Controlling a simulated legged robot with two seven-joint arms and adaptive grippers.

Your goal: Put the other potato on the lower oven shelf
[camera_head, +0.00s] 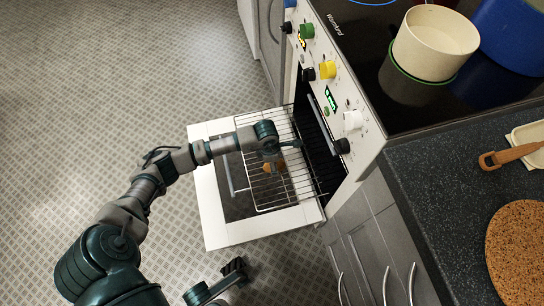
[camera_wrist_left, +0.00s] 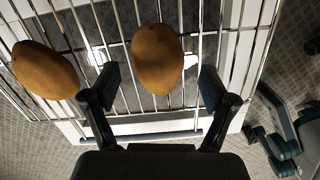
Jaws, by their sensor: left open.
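Two brown potatoes show on the pulled-out wire oven shelf (camera_head: 285,190). In the left wrist view, one potato (camera_wrist_left: 158,58) lies between the spread fingers of my left gripper (camera_wrist_left: 158,88), with a gap on each side. The other potato (camera_wrist_left: 44,68) lies to the left, outside the left finger. In the head view my left gripper (camera_head: 281,152) is over the shelf and partly hides the potatoes (camera_head: 280,166). My left gripper is open. My right gripper (camera_head: 235,267) is low at the bottom of the head view, away from the oven; its fingers are unclear.
The white oven door (camera_head: 225,230) is folded down under the shelf. The hob above carries a cream pot (camera_head: 436,43) and a blue pot (camera_head: 512,35). The dark counter at right holds a cork mat (camera_head: 520,255) and a wooden-handled tool (camera_head: 508,155). Floor at left is clear.

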